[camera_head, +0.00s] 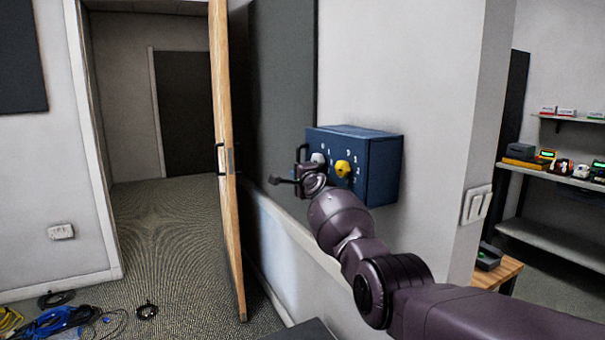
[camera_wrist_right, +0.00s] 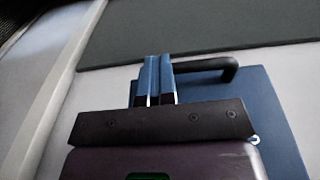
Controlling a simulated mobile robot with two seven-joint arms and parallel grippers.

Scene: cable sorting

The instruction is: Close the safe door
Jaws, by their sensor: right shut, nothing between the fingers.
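The blue safe (camera_head: 380,170) is mounted on the grey wall, with a grey knob (camera_head: 318,158) and a yellow knob (camera_head: 343,168) on its front. Its door front looks flush with the body; I cannot tell whether a small gap is left. A black handle (camera_head: 302,153) is at the front's left edge and also shows in the right wrist view (camera_wrist_right: 222,66). My right gripper (camera_head: 277,180) is at the lower left of the front, its fingers (camera_wrist_right: 157,80) shut and empty beside the handle. The arm hides part of the front. My left gripper is out of view.
A wooden room door (camera_head: 230,200) stands open left of the safe. A light switch (camera_head: 476,205) is on the wall to the right. Shelves (camera_head: 570,180) with small devices are farther right. Coiled cables (camera_head: 60,320) lie on the floor at lower left.

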